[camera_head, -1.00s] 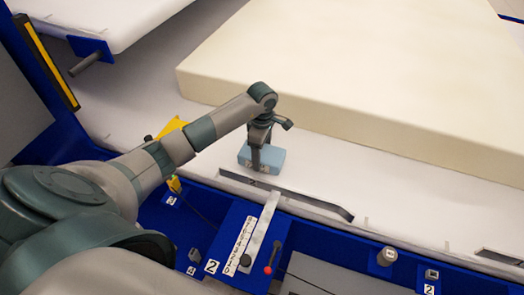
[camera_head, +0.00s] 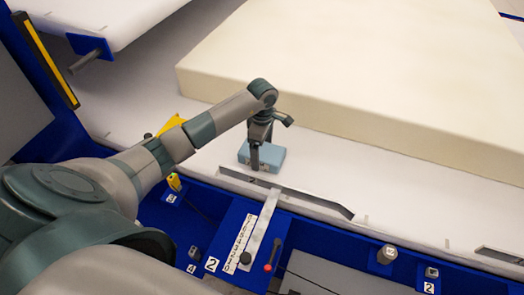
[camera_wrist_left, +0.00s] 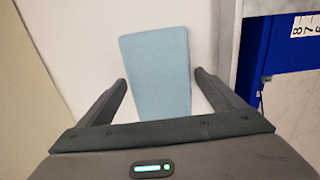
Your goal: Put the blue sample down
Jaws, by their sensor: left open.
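The blue sample (camera_head: 272,155) is a light blue block resting on the white surface (camera_head: 330,170), in front of the large cream foam slab. It also shows in the left wrist view (camera_wrist_left: 157,65) as a long flat block. My left gripper (camera_head: 256,166) is over the sample, pointing down. In the left wrist view its two fingers (camera_wrist_left: 160,82) stand open on either side of the block, with a gap to each side. My right gripper is not in view.
The cream foam slab (camera_head: 370,118) lies behind the sample. A dark metal strip (camera_head: 285,190) runs just in front of it. A blue panel with a scale (camera_head: 236,240) and a red-knobbed lever (camera_head: 268,267) is nearer me. White surface is free to the right.

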